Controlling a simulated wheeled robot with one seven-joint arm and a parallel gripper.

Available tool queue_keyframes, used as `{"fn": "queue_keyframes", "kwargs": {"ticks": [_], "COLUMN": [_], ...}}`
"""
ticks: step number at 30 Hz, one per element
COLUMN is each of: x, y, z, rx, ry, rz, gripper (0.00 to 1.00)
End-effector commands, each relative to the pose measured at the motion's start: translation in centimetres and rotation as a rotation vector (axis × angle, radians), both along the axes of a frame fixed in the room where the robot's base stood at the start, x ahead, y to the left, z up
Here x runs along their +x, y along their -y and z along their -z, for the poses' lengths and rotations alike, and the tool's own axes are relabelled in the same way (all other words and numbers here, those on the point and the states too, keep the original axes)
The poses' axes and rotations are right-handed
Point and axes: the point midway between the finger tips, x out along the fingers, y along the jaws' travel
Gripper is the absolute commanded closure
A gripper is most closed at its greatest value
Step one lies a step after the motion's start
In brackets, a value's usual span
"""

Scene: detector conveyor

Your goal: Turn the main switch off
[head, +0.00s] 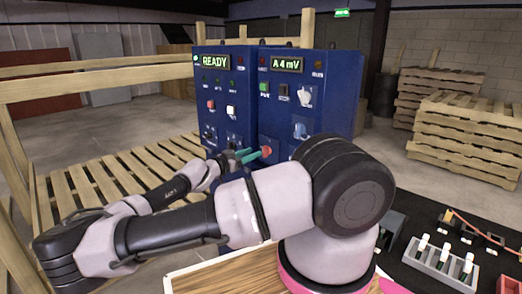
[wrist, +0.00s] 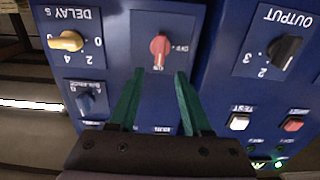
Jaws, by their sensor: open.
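A red rotary switch (wrist: 160,48) sits on a blue panel in the wrist view, which shows the lettering upside down. An OFF mark is just right of it, and its handle lies roughly vertical in the picture. My gripper (wrist: 159,73) is open, with one green finger on each side below the red switch and nothing between the fingertips. In the head view, my gripper (head: 253,154) reaches the lower front of the right blue cabinet, beside the red switch (head: 267,151). Contact with the switch cannot be told.
Close by are a yellow DELAY knob (wrist: 67,41), a blue knob (wrist: 87,100), a black OUTPUT knob (wrist: 285,51), a white TEST button (wrist: 239,122) and a red button (wrist: 292,124). The left cabinet's display (head: 215,62) reads READY. A wooden pallet (head: 90,185) lies left.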

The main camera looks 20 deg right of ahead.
Motion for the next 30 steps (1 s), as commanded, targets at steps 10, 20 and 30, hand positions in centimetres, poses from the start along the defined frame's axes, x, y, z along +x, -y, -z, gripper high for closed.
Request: {"fn": "queue_keyframes", "kwargs": {"ticks": [10,20,30], "x": [1.7,2.0,2.0], "y": [5.0,5.6,5.6], "z": [0.0,0.0,0.0], "rx": [-0.001,0.0,0.0], "ry": [-0.003,-0.002,-0.003], "rz": [0.002,0.0,0.001], "gripper": [0.51,0.51,1.0]}}
